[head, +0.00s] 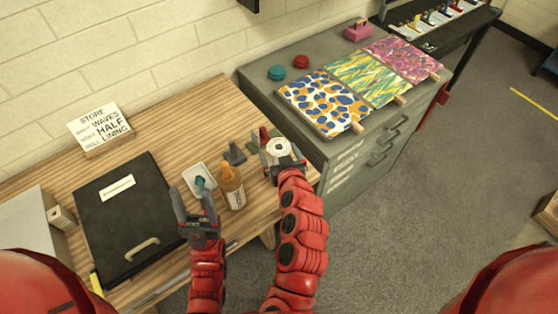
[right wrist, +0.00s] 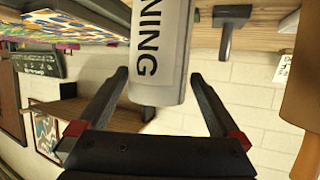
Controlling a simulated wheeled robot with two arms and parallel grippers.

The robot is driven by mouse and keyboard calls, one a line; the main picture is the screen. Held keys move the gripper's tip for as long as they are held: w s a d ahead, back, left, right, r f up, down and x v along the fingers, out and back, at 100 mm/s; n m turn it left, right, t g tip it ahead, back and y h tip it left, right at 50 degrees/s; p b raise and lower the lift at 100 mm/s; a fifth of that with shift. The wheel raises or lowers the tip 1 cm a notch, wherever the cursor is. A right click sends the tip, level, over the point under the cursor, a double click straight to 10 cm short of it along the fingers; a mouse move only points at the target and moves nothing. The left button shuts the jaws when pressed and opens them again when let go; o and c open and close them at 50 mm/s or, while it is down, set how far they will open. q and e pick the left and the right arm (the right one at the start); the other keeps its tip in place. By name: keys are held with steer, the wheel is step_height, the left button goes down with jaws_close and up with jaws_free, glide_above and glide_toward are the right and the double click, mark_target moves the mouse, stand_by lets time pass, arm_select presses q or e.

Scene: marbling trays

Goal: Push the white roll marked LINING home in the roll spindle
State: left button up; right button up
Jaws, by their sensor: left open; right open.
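The white roll (head: 279,148) stands upright at the right end of the wooden table, its round top with a dark centre showing. In the right wrist view the roll (right wrist: 160,45) shows the letters NING and appears upside down. My right gripper (right wrist: 158,78) is open, with one finger on each side of the roll; I cannot tell whether they touch it. In the head view my right gripper (head: 281,158) is partly hidden around the roll. The spindle cannot be made out, nor how far down the roll sits. My left gripper (head: 193,205) is open and empty over the table's front.
An orange bottle (head: 231,190), a white dish (head: 190,175) and a grey tool (head: 235,153) stand left of the roll. A black case (head: 125,225) and a sign (head: 99,129) lie further left. The grey cabinet (head: 345,165) bears marbled sheets on the right.

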mark_target(278, 148)
steer(key=shift+p+x, duration=0.45)
steer(key=shift+x, duration=1.45)
steer(key=shift+d+r, duration=0.1)
steer(key=shift+w, duration=0.1)
steer(key=c, duration=1.3)
